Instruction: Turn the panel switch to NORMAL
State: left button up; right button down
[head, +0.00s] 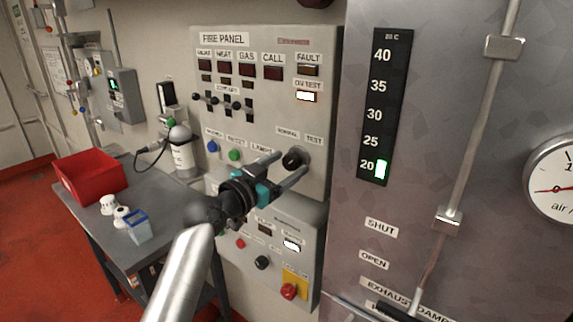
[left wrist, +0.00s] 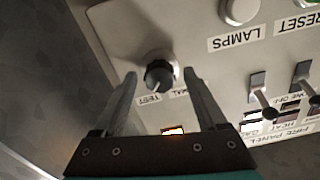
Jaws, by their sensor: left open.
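The panel switch is a black round knob (head: 292,160) on the grey fire panel (head: 325,75), below the labels NORMAL and TEST. In the left wrist view, upside down, the knob (left wrist: 158,76) shows a small white mark that seems to point toward the TEST label. My left gripper (head: 291,164) is open, with one finger on each side of the knob. In the left wrist view the fingers (left wrist: 160,80) show gaps to the knob on both sides. The ON TEST lamp (head: 306,96) is lit. My right gripper is not in view.
Toggle switches (head: 225,102) and blue and green buttons (head: 234,155) are left of the knob. A lower box (head: 270,225) with a red knob (head: 289,291) is beneath. A table (head: 165,215) with a red bin (head: 90,177) stands left. A metal cabinet (head: 470,140) stands right.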

pick_arm(q)
jog(key=shift+w+d, duration=0.1)
jog(key=shift+w, duration=0.05)
jog(key=shift+c, duration=0.3)
grip_shut()
dwell(0.3)
